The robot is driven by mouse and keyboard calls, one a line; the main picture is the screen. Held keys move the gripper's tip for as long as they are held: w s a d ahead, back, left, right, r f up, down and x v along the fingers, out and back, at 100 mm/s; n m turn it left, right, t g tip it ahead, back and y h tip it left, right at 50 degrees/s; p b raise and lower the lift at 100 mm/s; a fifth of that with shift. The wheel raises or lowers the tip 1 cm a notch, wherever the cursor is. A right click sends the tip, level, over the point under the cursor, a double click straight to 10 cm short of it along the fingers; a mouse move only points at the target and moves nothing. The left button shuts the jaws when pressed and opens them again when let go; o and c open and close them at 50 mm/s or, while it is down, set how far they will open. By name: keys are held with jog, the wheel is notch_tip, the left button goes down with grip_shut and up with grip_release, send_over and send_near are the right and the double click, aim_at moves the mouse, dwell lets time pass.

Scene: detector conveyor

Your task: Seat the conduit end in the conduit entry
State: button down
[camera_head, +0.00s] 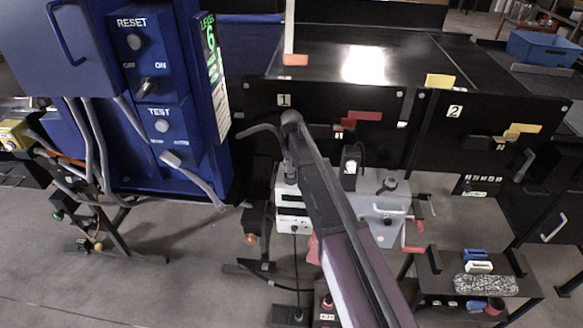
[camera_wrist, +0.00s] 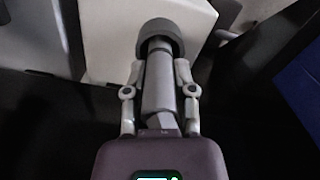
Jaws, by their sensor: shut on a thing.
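In the wrist view, my gripper (camera_wrist: 160,75) has its two fingers on either side of a grey cylindrical piece, the conduit end (camera_wrist: 159,90), and is shut on it. Its narrower far part points at a dark round collar (camera_wrist: 160,34) on a white panel, which looks like the conduit entry. The tip overlaps the collar in the picture; I cannot tell how deep it sits. In the head view, my arm covers much of the work spot, and the gripper is mostly hidden near a white box (camera_head: 293,222).
A blue control cabinet (camera_head: 190,120) with hanging grey cables (camera_head: 97,140) stands at left. Black conveyor housings marked 1 (camera_head: 320,108) and 2 (camera_head: 480,128) stand behind. A grey box (camera_head: 385,210) is right of my arm. A low black table (camera_head: 525,284) stands at lower right. Open floor lies at lower left.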

jog(key=shift+r+p, duration=1.6)
jog(key=shift+r, duration=0.2)
jog(key=s+d, duration=0.2)
jog(key=s, duration=0.5)
jog(key=s+d+p, duration=0.1)
jog(key=s+d, duration=0.1)
jog(key=s, duration=0.6)
jog(key=shift+s+d+r, duration=0.2)
jog(key=shift+d+r, duration=0.1)
jog(key=shift+r, duration=0.15)
jog(key=s+d+m, duration=0.1)
jog(key=d+m, duration=0.3)
jog(key=d, duration=2.4)
jog(key=shift+s+d+r, duration=0.15)
jog(key=shift+d+r, duration=0.1)
jog(key=shift+d, duration=0.15)
jog(key=w, duration=0.4)
jog(key=w+d+f, duration=0.1)
jog(key=w, duration=0.4)
jog(key=w+d+b, duration=0.1)
jog(key=w, duration=0.4)
jog(key=shift+w+d+f, duration=0.15)
jog(key=shift+w, duration=0.1)
jog(key=shift+w, duration=0.15)
